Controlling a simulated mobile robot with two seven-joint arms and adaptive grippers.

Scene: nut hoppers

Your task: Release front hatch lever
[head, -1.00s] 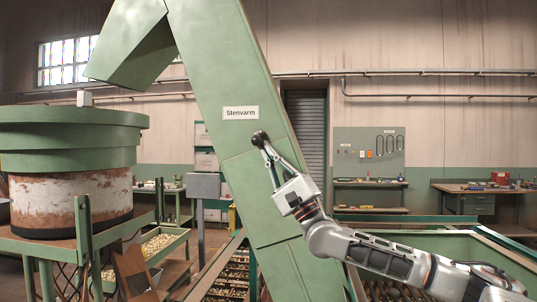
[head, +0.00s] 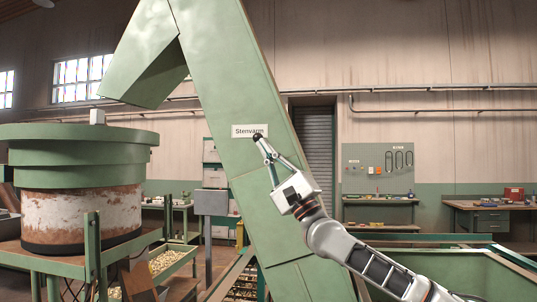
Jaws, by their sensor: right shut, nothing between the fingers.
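My right gripper (head: 260,146) reaches in from the lower right, in front of the green sloping elevator chute (head: 215,95). It is shut, and no object shows held in it. Its dark, rounded tip overlaps the lower right of the white "Stenvarm" sign (head: 242,131); I cannot tell whether it touches the chute. No hatch or hatch lever can be clearly made out; one could be hidden behind my gripper or arm. My left gripper is out of view.
A green-topped round hopper with a rusty, pale drum (head: 85,215) stands at left. Beside it is a trough of nuts (head: 172,262). A grey box on a post (head: 210,202) stands left of the chute. Green bin walls (head: 440,265) lie lower right, with workbenches (head: 478,214) behind.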

